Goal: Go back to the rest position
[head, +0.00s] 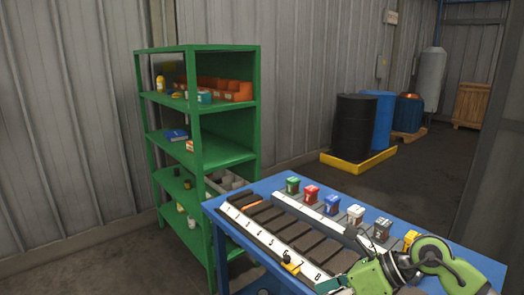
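My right arm, green with dark joints, comes in at the bottom right of the head view, over the front right part of the blue table (487,262). Its gripper end (335,284) is low at the bottom edge of the picture; its fingers are not clear enough to tell open from shut. My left arm and gripper are not in view. On the table lies a white strip with numbers (262,236) beside a row of dark brown blocks (295,231). A small yellow-orange piece (290,266) sits near the strip's right part.
Small coloured units stand along the table's back: green (292,185), red (311,192), blue (332,204), white (355,214), grey (381,230), yellow (410,238). A green shelf (225,154) stands left of the table. Drums (355,127) stand behind on a yellow pallet (358,165).

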